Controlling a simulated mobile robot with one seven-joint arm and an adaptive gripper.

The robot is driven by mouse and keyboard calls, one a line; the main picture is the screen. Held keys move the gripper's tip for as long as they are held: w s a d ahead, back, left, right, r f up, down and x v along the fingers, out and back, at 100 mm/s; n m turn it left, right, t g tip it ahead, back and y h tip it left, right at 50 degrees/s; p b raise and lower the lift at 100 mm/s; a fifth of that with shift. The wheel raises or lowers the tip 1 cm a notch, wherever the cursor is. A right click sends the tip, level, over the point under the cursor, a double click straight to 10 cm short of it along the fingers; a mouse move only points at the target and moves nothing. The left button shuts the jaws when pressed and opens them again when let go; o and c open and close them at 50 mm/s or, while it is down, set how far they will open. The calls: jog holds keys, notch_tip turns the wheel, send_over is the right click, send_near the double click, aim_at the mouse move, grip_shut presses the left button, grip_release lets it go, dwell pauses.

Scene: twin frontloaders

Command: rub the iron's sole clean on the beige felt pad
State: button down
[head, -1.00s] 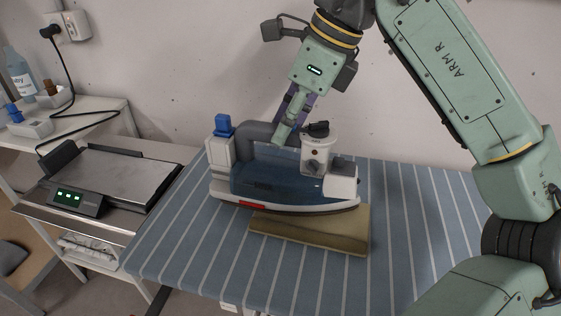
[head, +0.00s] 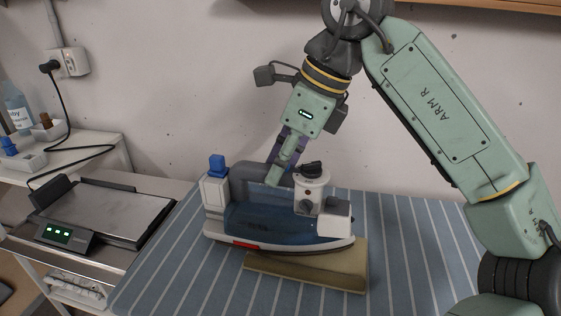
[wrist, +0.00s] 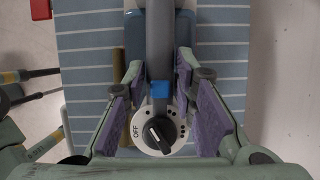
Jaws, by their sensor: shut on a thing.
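The iron (head: 270,222), with a dark blue body and white skirt, sits level at the middle of the ironing board in the head view. My gripper (head: 281,170) is shut on its dark grey handle (wrist: 159,40) from above, one purple-lined finger on each side in the wrist view. The beige felt pad (head: 310,274) lies under the iron's near right part, and its near edge sticks out. The iron's rear, at the left, overhangs the pad. The sole's underside is hidden, and I cannot tell whether it touches the pad.
The blue striped ironing board (head: 405,260) is clear right of the pad. At the left, a scale (head: 115,212) with a lit green display stands on a shelf. A bottle (head: 16,108) and a black cord (head: 65,110) are behind it. The wall is close behind.

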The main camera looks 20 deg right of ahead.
jog(key=shift+f, duration=0.2)
